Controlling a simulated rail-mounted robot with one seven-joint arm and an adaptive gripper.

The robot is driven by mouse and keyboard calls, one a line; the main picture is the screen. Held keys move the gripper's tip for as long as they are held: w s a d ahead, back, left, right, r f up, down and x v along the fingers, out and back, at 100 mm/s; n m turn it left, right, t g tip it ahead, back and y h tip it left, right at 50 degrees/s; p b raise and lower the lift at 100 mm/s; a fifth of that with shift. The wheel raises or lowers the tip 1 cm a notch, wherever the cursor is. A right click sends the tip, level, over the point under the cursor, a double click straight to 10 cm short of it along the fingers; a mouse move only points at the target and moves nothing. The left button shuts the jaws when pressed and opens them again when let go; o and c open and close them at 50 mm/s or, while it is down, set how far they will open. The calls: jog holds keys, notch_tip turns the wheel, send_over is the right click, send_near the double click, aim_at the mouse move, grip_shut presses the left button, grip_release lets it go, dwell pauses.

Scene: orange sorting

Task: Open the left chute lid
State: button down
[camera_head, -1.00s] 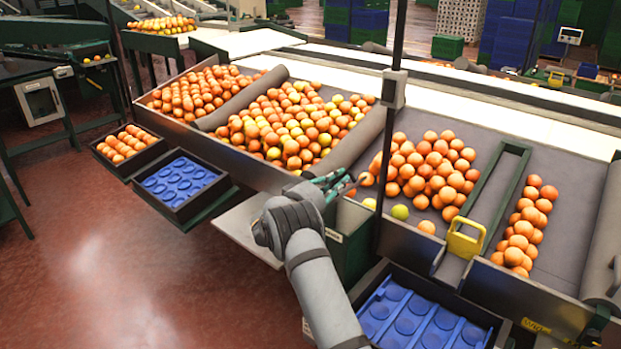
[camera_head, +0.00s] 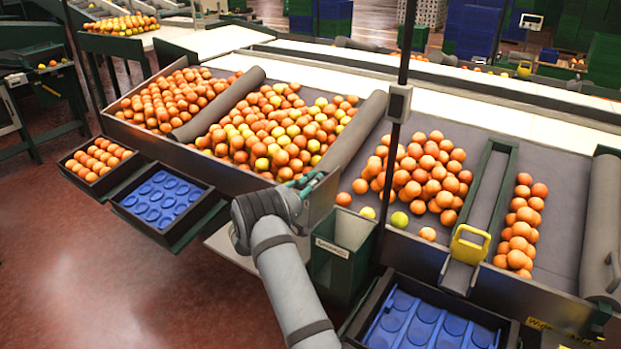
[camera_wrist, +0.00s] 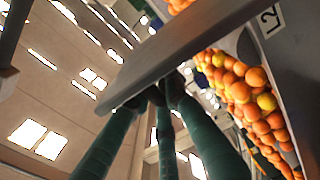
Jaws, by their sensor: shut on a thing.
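My gripper (camera_head: 313,184) is at the front edge of the orange table, left of the dark post. Its green fingers are closed on the edge of a grey flat panel (camera_head: 321,203), which appears to be the left chute lid. The panel stands steeply tilted above the left side of a green bin (camera_head: 343,256). In the wrist view the panel (camera_wrist: 190,42) crosses the picture diagonally, with the dark fingertips (camera_wrist: 155,97) against its lower edge. My arm hides part of the panel's lower end and hinge side. To the right, another chute has a yellow handle (camera_head: 470,244).
Oranges (camera_head: 280,130) lie in sloping bays divided by grey rollers. A dark post (camera_head: 393,150) rises close to the right of the gripper. Blue-lined trays stand at front left (camera_head: 163,198) and front right (camera_head: 430,325). The floor at left is clear.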

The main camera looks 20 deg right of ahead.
jog(key=shift+w+a+f, duration=0.15)
jog(key=shift+w+a, duration=0.15)
jog(key=shift+a, duration=0.3)
jog(key=shift+f, duration=0.1)
jog(key=c, duration=1.8)
grip_release()
jog(key=shift+w+f, duration=0.1)
jog(key=shift+f, duration=0.05)
jog(key=shift+c, duration=0.2)
jog(key=shift+d, duration=0.2)
jog(key=shift+a, duration=0.1)
